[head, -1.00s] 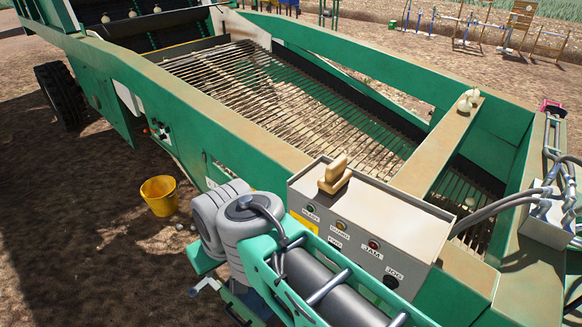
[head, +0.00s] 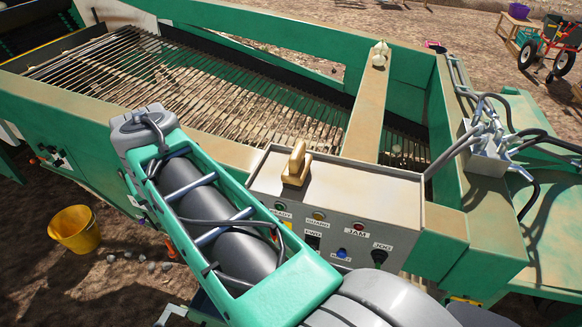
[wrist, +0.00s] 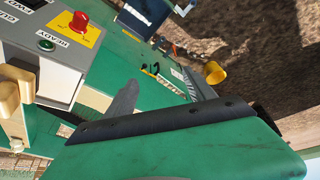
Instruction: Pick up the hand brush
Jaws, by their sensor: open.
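The hand brush (head: 296,165), a tan wooden block with a raised handle, lies on top of the grey control box (head: 345,180) in the head view. In the wrist view, part of the brush (wrist: 11,108) shows at the left edge, on the box beside the READY label. In the head view my teal arm stands left of the box, and its gripper end is hidden. In the wrist view my gripper (wrist: 112,118) shows as dark finger parts near the middle. It is open, with nothing seen between the fingers, and is apart from the brush.
A green machine with a slatted conveyor (head: 215,85) lies behind the box. A tan crossbeam (head: 368,108) carries pale onions (head: 379,54). Hoses and a valve block (head: 487,150) stand at right. A yellow bucket (head: 75,229) stands on the ground at left.

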